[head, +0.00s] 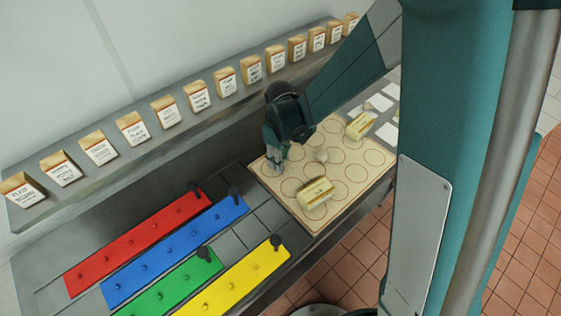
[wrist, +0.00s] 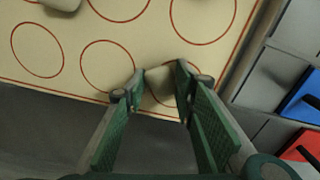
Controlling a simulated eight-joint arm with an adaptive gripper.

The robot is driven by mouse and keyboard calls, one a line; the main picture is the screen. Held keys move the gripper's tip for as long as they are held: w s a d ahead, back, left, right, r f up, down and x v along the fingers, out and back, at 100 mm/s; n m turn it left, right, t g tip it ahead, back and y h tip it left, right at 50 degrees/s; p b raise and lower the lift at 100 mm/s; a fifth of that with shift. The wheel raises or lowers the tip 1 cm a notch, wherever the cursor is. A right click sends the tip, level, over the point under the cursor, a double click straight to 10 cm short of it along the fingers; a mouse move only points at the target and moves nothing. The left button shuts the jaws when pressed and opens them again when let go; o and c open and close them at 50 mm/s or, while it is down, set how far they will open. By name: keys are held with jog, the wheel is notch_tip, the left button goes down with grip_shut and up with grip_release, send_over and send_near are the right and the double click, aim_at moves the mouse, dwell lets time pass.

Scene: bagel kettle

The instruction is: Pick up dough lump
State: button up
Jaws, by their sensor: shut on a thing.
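A pale dough lump (wrist: 160,76) sits between the two green fingertips of my gripper (wrist: 158,86) in the wrist view, over a red-ringed circle at the mat's edge. My gripper is shut on it. In the head view my gripper (head: 276,166) points down at the back left of the cream mat (head: 283,190), and its fingers hide the held lump. Whether the held lump touches the mat is hard to tell.
Red (head: 135,245), blue (head: 175,255), green (head: 170,285) and yellow (head: 235,283) strips lie left. A shelf (head: 190,128) with several labelled bags runs behind.

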jog(key=shift+r, duration=0.2)
notch_tip(320, 180, up, 10)
jog(key=shift+f+p, duration=0.15)
jog(key=shift+p, duration=0.2)
dwell(0.3)
dwell(0.6)
